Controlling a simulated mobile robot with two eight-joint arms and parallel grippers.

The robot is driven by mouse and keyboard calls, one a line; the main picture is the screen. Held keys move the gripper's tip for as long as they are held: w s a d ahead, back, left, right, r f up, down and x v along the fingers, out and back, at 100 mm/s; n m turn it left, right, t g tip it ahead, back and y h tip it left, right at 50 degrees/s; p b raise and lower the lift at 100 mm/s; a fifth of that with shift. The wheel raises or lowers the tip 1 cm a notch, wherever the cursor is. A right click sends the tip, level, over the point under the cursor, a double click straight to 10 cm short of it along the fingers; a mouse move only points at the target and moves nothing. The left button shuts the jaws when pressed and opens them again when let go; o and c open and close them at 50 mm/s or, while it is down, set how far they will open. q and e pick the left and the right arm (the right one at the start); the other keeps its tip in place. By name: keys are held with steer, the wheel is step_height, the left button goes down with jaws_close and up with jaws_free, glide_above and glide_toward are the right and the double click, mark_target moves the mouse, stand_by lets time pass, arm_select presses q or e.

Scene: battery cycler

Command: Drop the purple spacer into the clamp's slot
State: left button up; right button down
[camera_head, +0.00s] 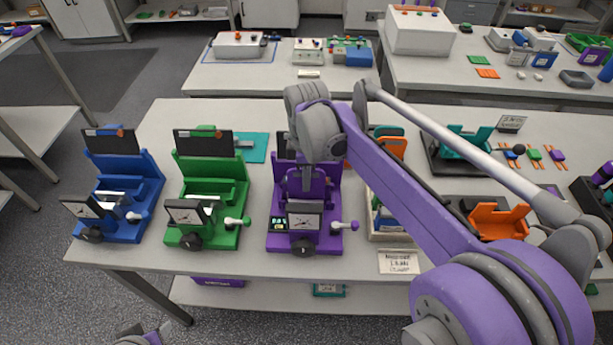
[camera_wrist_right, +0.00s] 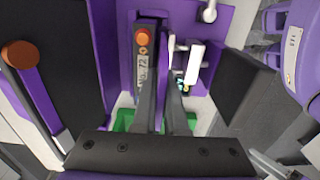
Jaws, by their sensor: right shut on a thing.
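The purple clamp (camera_head: 322,236) stands on the front table, third from the left, with a dial, a small display and a white-tipped lever at its front. My right gripper (camera_head: 307,180) is directly above and inside its frame. In the right wrist view my right gripper (camera_wrist_right: 160,100) is shut, its two dark fingers close together on a thin purple piece (camera_wrist_right: 160,78), which looks like the spacer. The clamp's purple body (camera_wrist_right: 221,20) surrounds the fingers there. The spacer's lower end and the slot are hidden, so I cannot tell whether it is inside the slot.
A blue clamp (camera_head: 145,180) and a green clamp (camera_head: 232,190) stand to the left. A bin with coloured parts (camera_head: 385,232) is close on the right, with orange (camera_head: 497,221) and teal (camera_head: 452,158) fixtures beyond. A label card (camera_head: 398,262) lies at the front edge.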

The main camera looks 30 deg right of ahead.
steer(key=shift+s+f, duration=0.1)
steer(key=shift+f, duration=0.15)
steer(key=c, duration=0.9)
jaws_free()
steer(key=shift+s+a, duration=0.1)
steer(key=shift+r, duration=0.2)
step_height(320, 180, up, 11)
steer(key=shift+f+p, duration=0.15)
steer(key=shift+p, duration=0.15)
